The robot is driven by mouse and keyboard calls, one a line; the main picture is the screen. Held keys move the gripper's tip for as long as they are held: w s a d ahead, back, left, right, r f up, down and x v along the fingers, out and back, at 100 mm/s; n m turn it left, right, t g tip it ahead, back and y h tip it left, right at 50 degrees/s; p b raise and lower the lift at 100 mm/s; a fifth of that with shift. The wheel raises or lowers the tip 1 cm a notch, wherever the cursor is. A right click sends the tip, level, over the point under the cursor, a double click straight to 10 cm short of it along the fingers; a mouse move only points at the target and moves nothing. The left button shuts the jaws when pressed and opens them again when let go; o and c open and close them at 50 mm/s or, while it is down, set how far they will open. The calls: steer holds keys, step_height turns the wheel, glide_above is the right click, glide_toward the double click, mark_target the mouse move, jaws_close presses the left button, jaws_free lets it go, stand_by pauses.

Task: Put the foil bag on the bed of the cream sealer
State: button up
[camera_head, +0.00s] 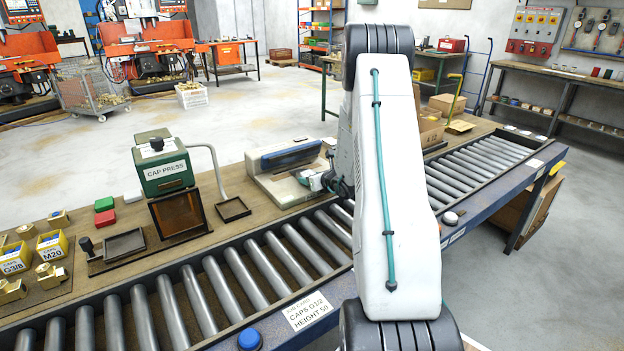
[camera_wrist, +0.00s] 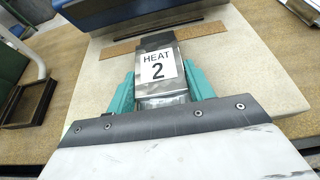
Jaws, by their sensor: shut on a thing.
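The cream sealer (camera_head: 268,186) stands on the wooden bench behind the rollers, with a blue-grey upper part. In the wrist view its cream bed (camera_wrist: 245,75) fills most of the picture, with a dark bar and a brown strip (camera_wrist: 118,50) across it. My gripper (camera_wrist: 158,88) has teal fingers shut on the silvery foil bag (camera_wrist: 160,96), which bears a white label reading HEAT 2. The bag is over the bed and its dark end points toward the bar. I cannot tell whether it touches the bed. In the head view my gripper (camera_head: 318,181) is at the sealer's right side, partly hidden by my arm.
A green cap press (camera_head: 163,165) with a bent pipe and a small dark tray (camera_head: 233,209) stand left of the sealer. The roller conveyor (camera_head: 225,285) runs along the front. Cardboard boxes (camera_head: 430,128) stand behind my arm at the right.

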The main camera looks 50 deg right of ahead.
steer(key=shift+f, duration=0.15)
steer(key=o, duration=1)
steer(key=shift+o, duration=0.2)
